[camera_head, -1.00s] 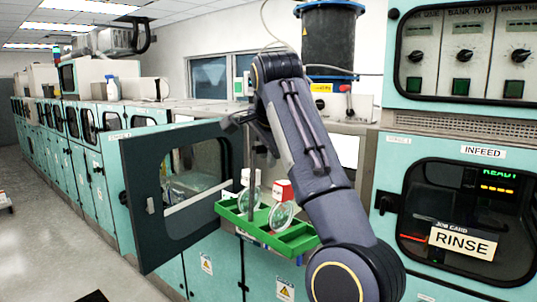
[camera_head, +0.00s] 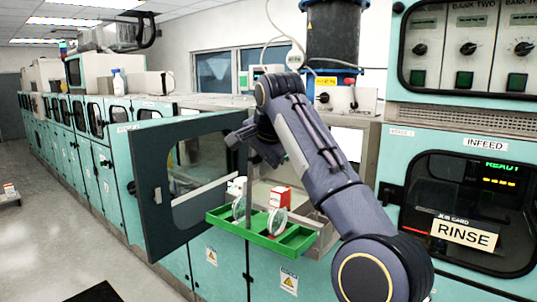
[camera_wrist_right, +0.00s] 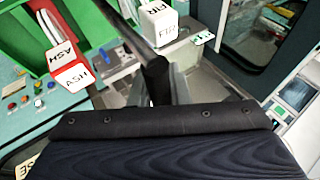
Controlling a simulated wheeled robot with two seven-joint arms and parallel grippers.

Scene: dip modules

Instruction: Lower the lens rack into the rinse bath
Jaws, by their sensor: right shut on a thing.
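In the right wrist view the blocks read ASH (camera_wrist_right: 68,72) and FIR (camera_wrist_right: 160,28). My right gripper (camera_head: 247,143) is shut at the top of the rack's post, above the tray. The rinse bath cannot be made out for certain; a RINSE job card (camera_head: 463,234) sits at the infeed window. My left gripper is not in view.
The dark-framed open door (camera_head: 160,215) stands just left of and behind the rack. Teal machine cabinets run down the left. A blue-black drum (camera_head: 333,45) stands above the machine. The grey floor (camera_head: 45,240) at left is mostly clear.

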